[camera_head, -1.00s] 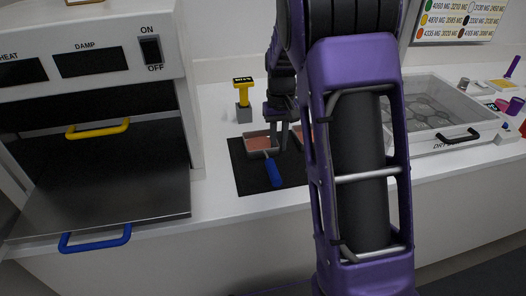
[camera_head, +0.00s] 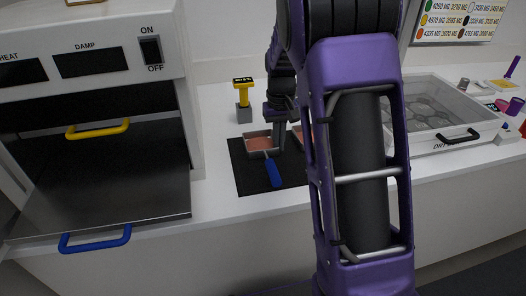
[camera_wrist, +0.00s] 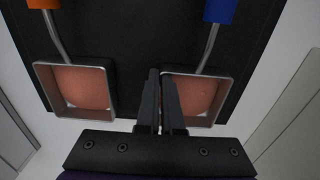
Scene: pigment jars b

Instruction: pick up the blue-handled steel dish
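The blue-handled steel dish (camera_head: 257,143) sits on a black mat (camera_head: 247,183), a square pan holding reddish-brown material. Its blue handle (camera_head: 272,172) points toward the counter's front edge. In the wrist view this dish (camera_wrist: 197,97) is at the right, its handle (camera_wrist: 219,10) at the top. My gripper (camera_wrist: 162,76) is down at the dish's left wall in that view, fingers nearly together, apparently shut on the wall. The fingers hide part of that wall. The gripper (camera_head: 279,148) also shows in the head view, at the dish's right side.
An orange-handled dish (camera_wrist: 75,89) lies close beside, left in the wrist view; my arm partly hides it in the head view. A yellow-handled tool (camera_head: 243,98) stands behind. An oven with an open door (camera_head: 100,185) is left, a lidded drying box (camera_head: 440,110) right.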

